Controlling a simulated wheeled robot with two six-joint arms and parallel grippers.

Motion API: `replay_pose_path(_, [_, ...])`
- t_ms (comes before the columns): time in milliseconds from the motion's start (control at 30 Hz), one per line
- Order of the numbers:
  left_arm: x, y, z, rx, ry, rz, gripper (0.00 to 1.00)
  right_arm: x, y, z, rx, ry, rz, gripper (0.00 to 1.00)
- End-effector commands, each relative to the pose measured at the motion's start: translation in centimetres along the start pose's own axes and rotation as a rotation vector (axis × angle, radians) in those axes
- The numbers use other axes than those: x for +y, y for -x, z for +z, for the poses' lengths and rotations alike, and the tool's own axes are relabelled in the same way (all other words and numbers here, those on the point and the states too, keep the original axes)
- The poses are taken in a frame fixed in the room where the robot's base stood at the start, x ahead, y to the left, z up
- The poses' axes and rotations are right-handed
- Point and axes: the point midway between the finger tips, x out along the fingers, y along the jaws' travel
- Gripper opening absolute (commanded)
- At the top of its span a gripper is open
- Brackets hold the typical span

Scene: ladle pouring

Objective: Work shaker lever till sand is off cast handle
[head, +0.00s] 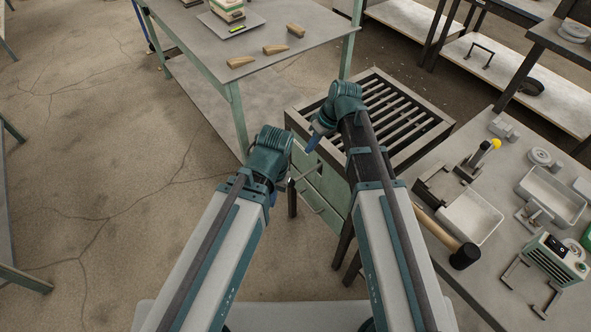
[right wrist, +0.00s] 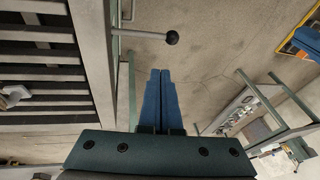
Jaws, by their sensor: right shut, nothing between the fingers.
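The shaker is a pale green cabinet (head: 318,188) with a dark slatted grate (head: 398,107) on top; the grate also fills the left of the right wrist view (right wrist: 40,75). Its lever (right wrist: 146,34) is a thin metal rod with a black ball knob. The rod also shows in the head view (head: 307,173). My right gripper (head: 315,142) is shut and empty beside the shaker; in the right wrist view its blue fingers (right wrist: 160,72) lie together, apart from the knob. My left gripper (head: 272,198) points down left of the shaker; its jaw state is unclear.
Several tan wedge-shaped pieces (head: 275,49) and a scale (head: 232,28) are on the back table. The right bench holds a mallet (head: 462,255), a white tray (head: 470,217) and a small boxy device (head: 552,260). Open floor (head: 110,150) lies left.

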Motion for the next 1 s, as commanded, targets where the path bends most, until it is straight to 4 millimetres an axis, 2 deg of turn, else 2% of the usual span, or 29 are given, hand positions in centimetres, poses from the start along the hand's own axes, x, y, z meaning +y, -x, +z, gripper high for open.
replay_pose_path(267, [0.1, -0.5, 0.0, 0.000, 0.000, 0.000, 0.00, 0.1, -0.6, 0.0, 0.001, 0.000, 0.000, 0.00])
replay_pose_path(467, [0.2, -2.2, -0.1, 0.000, 0.000, 0.000, 0.00, 0.1, -2.3, 0.1, 0.001, 0.000, 0.000, 0.00])
replay_pose_path(1000, [0.9, -9.7, -0.6, 0.000, -0.001, 0.000, 0.00, 0.2, -10.2, 0.1, 0.000, 0.001, 0.000, 0.00])
